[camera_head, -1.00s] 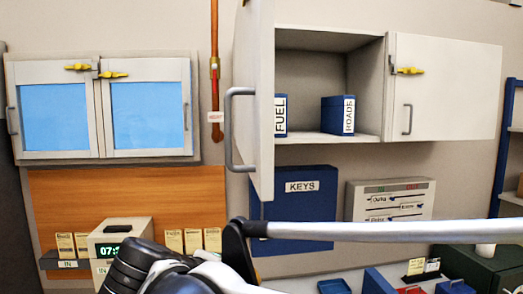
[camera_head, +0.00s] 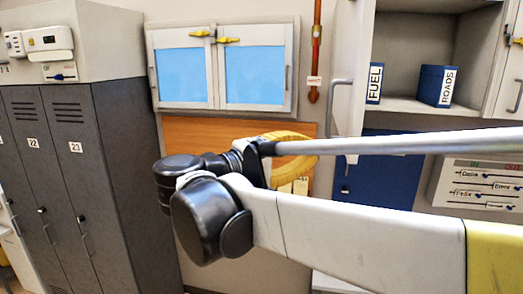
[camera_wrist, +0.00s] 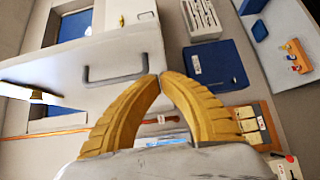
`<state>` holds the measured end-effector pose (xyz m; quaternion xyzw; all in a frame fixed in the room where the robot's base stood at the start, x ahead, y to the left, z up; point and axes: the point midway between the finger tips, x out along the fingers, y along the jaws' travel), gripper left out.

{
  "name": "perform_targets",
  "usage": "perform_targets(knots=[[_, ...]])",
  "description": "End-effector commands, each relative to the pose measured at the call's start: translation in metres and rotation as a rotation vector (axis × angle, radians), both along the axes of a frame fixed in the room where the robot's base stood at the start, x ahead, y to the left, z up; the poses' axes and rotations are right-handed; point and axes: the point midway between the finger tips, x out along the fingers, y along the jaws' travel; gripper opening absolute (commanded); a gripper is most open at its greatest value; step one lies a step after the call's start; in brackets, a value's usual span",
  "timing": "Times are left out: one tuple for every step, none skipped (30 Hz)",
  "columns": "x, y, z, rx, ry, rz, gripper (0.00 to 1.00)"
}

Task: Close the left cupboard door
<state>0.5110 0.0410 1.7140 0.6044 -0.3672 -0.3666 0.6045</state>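The left cupboard door (camera_head: 349,50) stands open in the head view, swung out toward me and seen nearly edge-on, with a grey bar handle (camera_head: 331,105). Behind it the open compartment (camera_head: 405,103) shows. In the wrist view the door is a pale panel (camera_wrist: 60,72) with its handle (camera_wrist: 115,78) just left of my fingertips. My gripper (camera_wrist: 161,75) has its two yellow fingers curved together, tips meeting, with nothing between them. In the head view my gripper (camera_head: 283,143) is partly hidden behind my arm, below the door's lower left; whether it touches the door cannot be told.
A blue FUEL binder (camera_head: 375,83) and a blue ROADS binder (camera_head: 436,86) stand in the compartment. A blue box (camera_head: 385,175) hangs below. A glass-fronted cabinet (camera_head: 222,65) and a red-brown pipe (camera_head: 316,45) are left of the door. Grey lockers (camera_head: 85,170) stand further left.

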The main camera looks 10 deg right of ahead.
Motion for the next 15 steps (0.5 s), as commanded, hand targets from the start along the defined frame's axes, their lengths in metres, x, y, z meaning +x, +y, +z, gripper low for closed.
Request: perform_targets(knots=[[0.003,-0.01,0.002,0.0,0.0,-0.005,0.0],[0.001,-0.015,0.002,0.0,0.0,-0.003,0.0],[-0.002,-0.021,0.002,0.0,0.0,-0.003,0.0],[-0.003,-0.025,0.002,0.0,0.0,-0.003,0.0],[-0.005,-0.028,0.002,0.001,0.0,-0.002,0.0],[-0.006,-0.032,0.001,0.001,0.0,-0.001,0.0],[-0.006,-0.035,0.001,0.001,0.0,-0.001,0.0],[-0.007,-0.037,0.001,0.001,0.0,-0.001,0.0],[-0.008,-0.04,0.001,0.001,0.0,-0.001,0.0],[-0.009,-0.041,0.0,0.001,0.0,-0.001,0.0],[-0.009,-0.042,0.0,0.001,0.0,-0.001,0.0],[-0.01,-0.043,0.0,0.001,0.0,-0.001,0.0],[-0.01,-0.044,0.0,0.001,0.0,0.0,0.0],[-0.01,-0.044,0.0,0.001,0.0,0.0,0.0],[-0.01,-0.044,0.0,0.001,0.0,0.0,0.0]])
